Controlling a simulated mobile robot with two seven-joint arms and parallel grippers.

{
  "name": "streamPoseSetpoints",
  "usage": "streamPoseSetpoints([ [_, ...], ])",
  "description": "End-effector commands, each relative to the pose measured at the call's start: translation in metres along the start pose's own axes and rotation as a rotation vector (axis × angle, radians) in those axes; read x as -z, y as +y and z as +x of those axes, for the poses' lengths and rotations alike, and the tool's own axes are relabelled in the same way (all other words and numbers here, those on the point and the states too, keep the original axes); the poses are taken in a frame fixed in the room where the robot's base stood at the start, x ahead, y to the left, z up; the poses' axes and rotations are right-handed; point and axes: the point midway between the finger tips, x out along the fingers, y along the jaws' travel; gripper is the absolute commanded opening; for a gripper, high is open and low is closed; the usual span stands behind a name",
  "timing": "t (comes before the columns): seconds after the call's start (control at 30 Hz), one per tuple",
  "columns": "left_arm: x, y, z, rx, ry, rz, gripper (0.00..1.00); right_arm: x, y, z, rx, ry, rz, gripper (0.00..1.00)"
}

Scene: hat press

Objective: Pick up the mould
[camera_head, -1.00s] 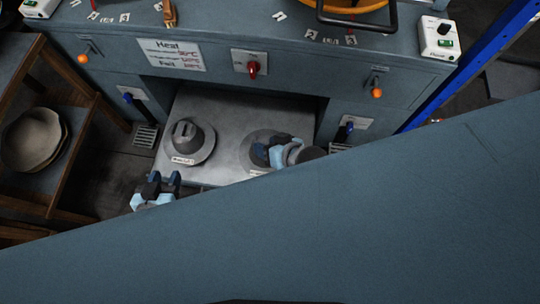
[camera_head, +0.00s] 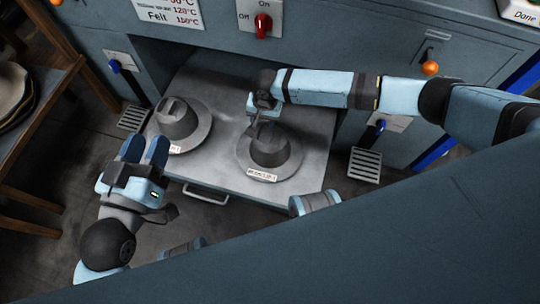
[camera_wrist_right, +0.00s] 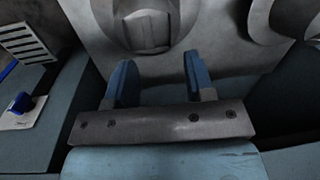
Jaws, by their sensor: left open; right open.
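Two grey hat-shaped moulds stand on a pulled-out metal plate (camera_head: 222,165) in the head view: the left mould (camera_head: 178,122) and the right mould (camera_head: 268,155), each with a wide brim, a ridge on top and a small label. My right gripper (camera_head: 256,124) points down at the far side of the right mould. In the right wrist view its blue fingers (camera_wrist_right: 159,68) are open and empty, with the right mould (camera_wrist_right: 146,30) just beyond the tips. The left mould (camera_wrist_right: 277,20) shows partly there. My left gripper (camera_head: 146,150) is open and empty, near the plate's front left edge.
The press body with a red switch (camera_head: 262,27) and orange knobs (camera_head: 431,68) stands behind the plate. Blue levers (camera_head: 115,66) and floor-level grilles (camera_head: 365,165) flank it. A wooden shelf stands at left. A large blue-grey surface (camera_head: 400,240) covers the lower right.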

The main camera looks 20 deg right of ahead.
Motion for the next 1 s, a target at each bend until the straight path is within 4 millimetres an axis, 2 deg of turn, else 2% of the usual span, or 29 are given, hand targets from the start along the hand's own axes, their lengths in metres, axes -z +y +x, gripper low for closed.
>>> streamPoseSetpoints([
  [0.03, -0.009, -0.001, 0.000, -0.008, 0.011, -0.002, 0.43, 0.013, 0.006, 0.010, -0.029, 0.011, 0.030, 0.49],
  [0.2, -0.010, 0.002, -0.001, -0.021, 0.026, -0.007, 0.43, 0.031, 0.018, 0.014, -0.085, 0.023, 0.095, 0.49],
  [0.33, -0.021, 0.001, -0.001, -0.026, -0.006, -0.008, 0.43, 0.033, 0.020, 0.031, -0.092, 0.024, 0.103, 0.49],
  [0.53, -0.051, -0.003, -0.001, -0.037, -0.101, -0.009, 0.43, 0.034, 0.024, 0.072, -0.092, 0.024, 0.102, 0.49],
  [0.7, -0.054, -0.007, 0.002, -0.042, -0.103, 0.030, 0.43, 0.034, 0.025, 0.092, -0.089, 0.023, 0.101, 0.49],
  [0.87, -0.055, -0.009, 0.003, -0.043, -0.095, 0.054, 0.43, 0.035, 0.025, 0.101, -0.088, 0.024, 0.100, 0.49],
  [1.0, -0.056, -0.018, 0.008, -0.046, -0.044, 0.143, 0.43, 0.037, 0.027, 0.121, -0.089, 0.025, 0.099, 0.49],
])
